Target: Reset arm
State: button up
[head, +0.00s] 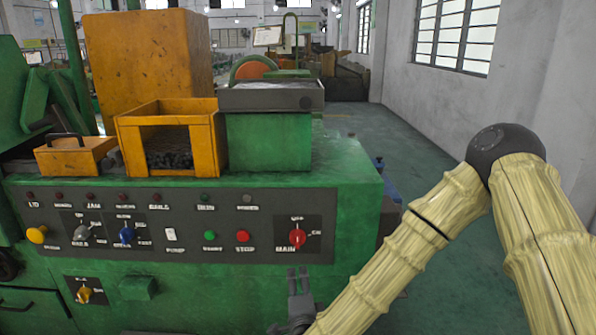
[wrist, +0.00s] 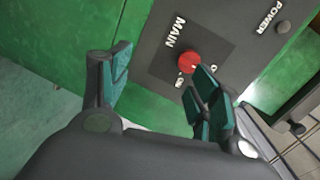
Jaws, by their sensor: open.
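My gripper (head: 298,272) is in the lower middle of the head view, in front of the green machine and below the red MAIN knob (head: 297,238). In the wrist view my gripper (wrist: 160,74) has its two dark fingers with teal pads spread wide, with nothing between them. The red MAIN knob (wrist: 189,63) shows there close to the right fingertip. I cannot tell whether they touch. My arm, in a pale wrinkled cover, bends at a dark elbow on the right of the head view.
The control panel (head: 180,225) carries several buttons, lamps and switches on the green machine (head: 345,190). An orange bin (head: 206,150) and a small orange tray (head: 75,158) stand on top. Open floor (head: 440,270) lies to the right, before a white wall (head: 420,100).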

jog(key=s+d+f+n+g+y, duration=0.1)
jog(key=s+d+f+n+g, duration=0.35)
jog(key=s+f, duration=0.55)
jog(key=s+d+f+n+g, duration=0.35)
jog(key=s+f+n, duration=0.2)
jog(key=f, duration=0.85)
jog(key=s+d+f+n+g, duration=0.1)
jog(key=s+d+f+g, duration=0.1)
jog(key=s, duration=0.5)
jog(key=s+d+f+n+g+h, duration=0.1)
jog(key=s+d+f+n+g, duration=0.1)
jog(key=s+d, duration=0.5)
jog(key=s+d+f+n+g+h, duration=0.1)
jog(key=s+d+f+g, duration=0.3)
jog(key=s, duration=0.4)
jog(key=shift+s+d+f+n, duration=0.45)
jog(key=shift+d+n, duration=0.1)
jog(key=shift+n, duration=0.15)
jog(key=shift+w, duration=0.1)
jog(key=shift+c, duration=0.5)
